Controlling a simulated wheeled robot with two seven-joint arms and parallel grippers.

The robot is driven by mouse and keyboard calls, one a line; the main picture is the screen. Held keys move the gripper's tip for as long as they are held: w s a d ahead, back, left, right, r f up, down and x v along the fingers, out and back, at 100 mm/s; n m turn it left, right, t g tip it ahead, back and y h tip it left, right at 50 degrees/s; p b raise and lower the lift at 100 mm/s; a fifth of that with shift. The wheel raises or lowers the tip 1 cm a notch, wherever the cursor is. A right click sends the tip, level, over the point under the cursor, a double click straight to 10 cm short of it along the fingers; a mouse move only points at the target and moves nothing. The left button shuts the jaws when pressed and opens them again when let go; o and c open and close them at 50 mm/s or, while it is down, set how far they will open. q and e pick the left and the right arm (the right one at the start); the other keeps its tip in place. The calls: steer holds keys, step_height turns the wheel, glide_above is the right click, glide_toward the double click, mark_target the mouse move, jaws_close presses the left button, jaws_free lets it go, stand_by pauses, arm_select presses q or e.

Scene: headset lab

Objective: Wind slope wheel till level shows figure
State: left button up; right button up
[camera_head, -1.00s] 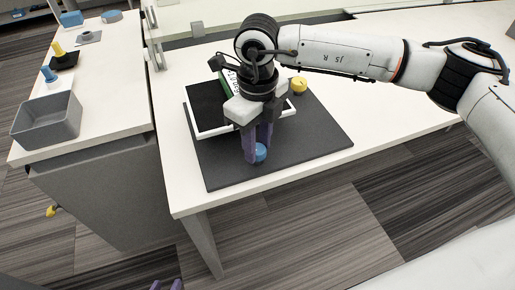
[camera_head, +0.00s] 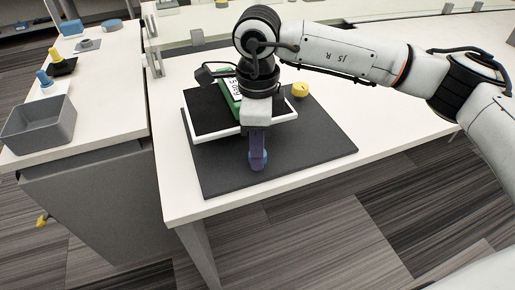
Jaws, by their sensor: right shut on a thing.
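My right gripper (camera_head: 258,160) points down at the front of the dark base board (camera_head: 325,150). It is shut on a small blue wheel (camera_head: 266,156), mostly hidden by the purple fingers. Behind it is a black-topped plate with a white rim (camera_head: 203,135). A green level (camera_head: 227,91) with a white display stands on the plate. Its figures are partly covered by the wrist and too small to read surely. A yellow wheel (camera_head: 300,90) sits at the plate's back right. My left gripper is out of view.
A side table at left holds a grey open bin (camera_head: 38,125), a blue-topped piece (camera_head: 44,79), a yellow-topped piece (camera_head: 55,57) and other small parts. The white table (camera_head: 390,125) is clear right of the board.

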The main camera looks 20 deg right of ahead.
stand_by(0.4)
steer(key=o, duration=1.1)
steer(key=shift+c, duration=0.2)
step_height(320, 180, up, 10)
steer(key=shift+r+p, duration=0.2)
steer(key=shift+p, duration=0.25)
